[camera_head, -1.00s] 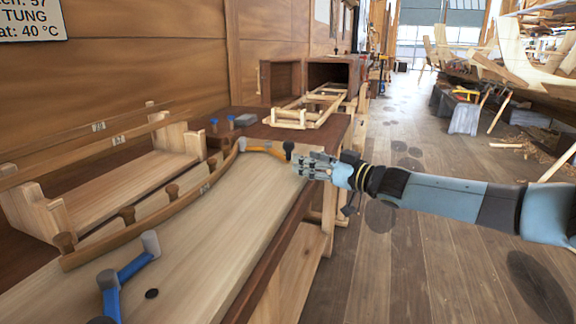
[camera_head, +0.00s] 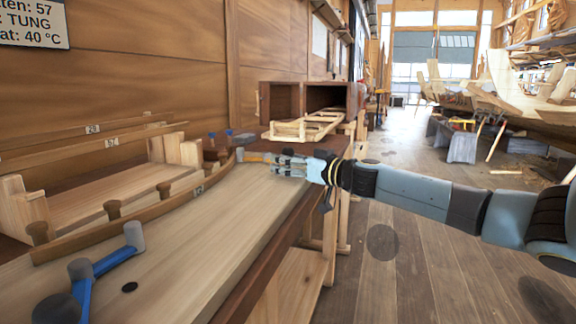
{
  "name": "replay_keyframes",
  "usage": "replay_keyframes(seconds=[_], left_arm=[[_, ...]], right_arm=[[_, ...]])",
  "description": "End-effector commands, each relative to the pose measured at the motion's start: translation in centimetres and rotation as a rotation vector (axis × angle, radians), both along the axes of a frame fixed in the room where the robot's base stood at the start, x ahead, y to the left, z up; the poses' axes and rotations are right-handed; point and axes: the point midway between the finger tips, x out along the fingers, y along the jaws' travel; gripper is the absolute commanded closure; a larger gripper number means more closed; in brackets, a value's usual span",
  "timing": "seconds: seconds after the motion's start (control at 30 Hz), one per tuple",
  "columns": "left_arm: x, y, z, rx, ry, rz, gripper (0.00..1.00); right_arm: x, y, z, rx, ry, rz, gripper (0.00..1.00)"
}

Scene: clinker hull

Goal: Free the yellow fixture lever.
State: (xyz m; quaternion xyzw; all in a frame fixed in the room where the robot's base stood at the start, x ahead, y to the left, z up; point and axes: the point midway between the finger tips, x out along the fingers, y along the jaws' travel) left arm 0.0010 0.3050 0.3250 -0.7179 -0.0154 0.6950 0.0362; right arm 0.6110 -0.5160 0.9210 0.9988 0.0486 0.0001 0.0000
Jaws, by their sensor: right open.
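The yellow fixture lever (camera_head: 254,158) is at the far end of the long pale bench board. Its left end meets a grey post (camera_head: 240,154) beside the curved plank (camera_head: 165,202). My right gripper (camera_head: 275,163) reaches in from the right and is open at the lever's right end. The fingers cover that end, so I cannot tell whether they touch it or have it between them. My left gripper is out of view.
A blue lever (camera_head: 112,262) with grey ends sits on the near board. Wooden pegs (camera_head: 113,209) line the curved plank. A pale wooden frame (camera_head: 305,126) lies behind my gripper, before an open brown box (camera_head: 330,97). The floor (camera_head: 400,270) at right is open.

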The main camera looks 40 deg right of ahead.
Motion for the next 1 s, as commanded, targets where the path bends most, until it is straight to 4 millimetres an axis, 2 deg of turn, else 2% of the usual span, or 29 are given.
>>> replay_keyframes(seconds=[0.1, 0.5, 1.0], left_arm=[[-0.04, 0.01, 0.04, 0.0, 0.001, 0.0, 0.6], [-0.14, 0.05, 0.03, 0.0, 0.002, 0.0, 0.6], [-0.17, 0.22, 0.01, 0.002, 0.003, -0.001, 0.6]], right_arm=[[0.0, 0.0, 0.06, 0.0, 0.0, 0.0, 0.47], [-0.02, 0.01, 0.01, 0.0, 0.0, 0.001, 1.0], [-0.1, -0.05, -0.05, 0.0, 0.001, 0.023, 1.0]])
